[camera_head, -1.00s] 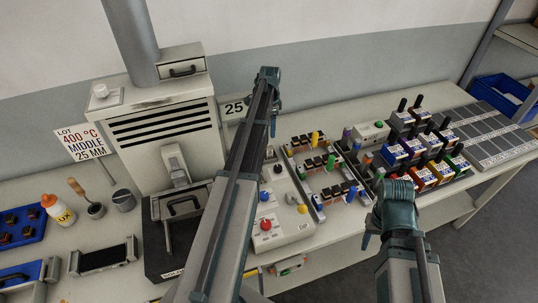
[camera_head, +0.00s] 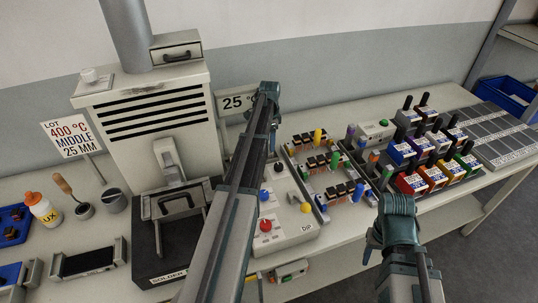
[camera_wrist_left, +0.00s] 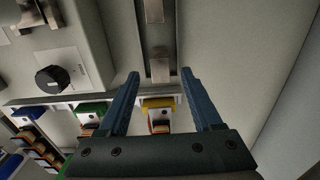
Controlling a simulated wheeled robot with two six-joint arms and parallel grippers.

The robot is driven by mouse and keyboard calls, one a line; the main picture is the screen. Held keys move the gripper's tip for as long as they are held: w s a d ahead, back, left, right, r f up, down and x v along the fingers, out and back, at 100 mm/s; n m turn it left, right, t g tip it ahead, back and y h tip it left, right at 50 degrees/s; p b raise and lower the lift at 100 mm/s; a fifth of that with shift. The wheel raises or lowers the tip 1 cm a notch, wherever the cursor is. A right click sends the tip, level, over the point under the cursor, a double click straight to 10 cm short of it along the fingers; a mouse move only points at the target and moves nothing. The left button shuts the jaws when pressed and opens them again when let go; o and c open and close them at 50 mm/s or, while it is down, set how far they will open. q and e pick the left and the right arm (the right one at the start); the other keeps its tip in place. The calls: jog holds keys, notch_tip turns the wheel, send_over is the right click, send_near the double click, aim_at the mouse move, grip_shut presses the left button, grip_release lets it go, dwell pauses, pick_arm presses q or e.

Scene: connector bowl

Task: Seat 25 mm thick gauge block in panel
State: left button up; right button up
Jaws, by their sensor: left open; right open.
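My left gripper (camera_head: 270,116) is at the back of the bench, in front of a plate (camera_head: 235,102) reading "25 °C". In the left wrist view its two blue fingers (camera_wrist_left: 160,74) are apart with nothing between them. Beyond them is a dark channel (camera_wrist_left: 157,50) with a pale metal piece (camera_wrist_left: 160,71) at its near end and another (camera_wrist_left: 153,10) further up; I cannot tell whether either is a gauge block. My right gripper (camera_head: 370,247) is open and empty by the front edge of the bench. A sign (camera_head: 72,136) reads "LOT 400 °C MIDDLE 25 MM". I cannot clearly identify the panel.
A vented box (camera_head: 155,125) and the solder pot (camera_head: 165,265) stand left of my left arm. A control box (camera_head: 285,232) with knobs and racks of coloured parts (camera_head: 325,172) lie to its right. Labelled coloured blocks (camera_head: 412,183) with black handles crowd the right side.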

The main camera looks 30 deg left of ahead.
aim_at(269, 151)
pick_arm(q)
notch_tip(269, 151, down, 4)
jog(key=b, duration=0.3)
jog(key=shift+a, duration=0.1)
jog(key=shift+r, duration=0.1)
jog(key=shift+c, duration=0.3)
grip_shut()
dwell(0.8)
